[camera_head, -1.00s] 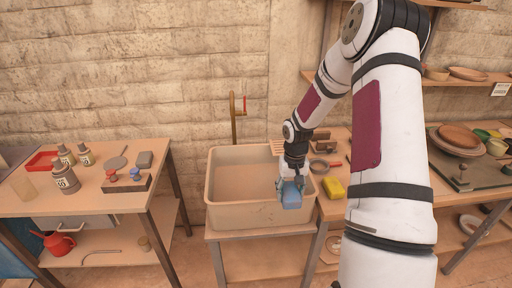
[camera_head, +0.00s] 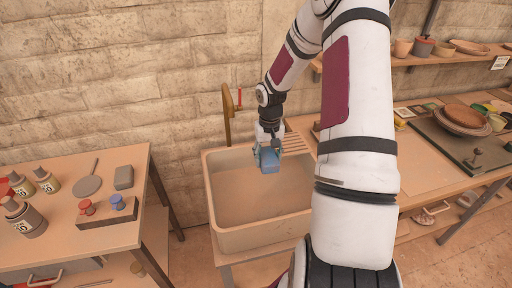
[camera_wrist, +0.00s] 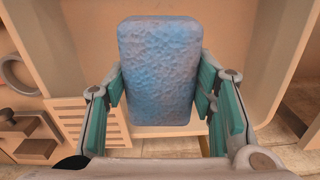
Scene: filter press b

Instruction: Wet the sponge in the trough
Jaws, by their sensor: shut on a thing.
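The sponge is a blue, rough-textured block (camera_wrist: 160,70), also visible in the head view (camera_head: 269,160). My gripper (camera_wrist: 160,85) is shut on it, with a green-padded finger on each side; in the head view my gripper (camera_head: 268,150) points down. The trough is a large beige basin (camera_head: 228,240) in the middle of the head view. The sponge hangs over the back part of the trough, near its back rim. I cannot tell how high it is above the trough's floor, nor whether the trough holds water.
A brass tap with a red handle (camera_head: 230,112) stands behind the trough. A slatted board (camera_head: 294,144) lies at its back right. A left table (camera_head: 60,240) carries bottles and a block with red and blue knobs (camera_head: 106,212). My arm hides part of the right bench (camera_head: 430,165).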

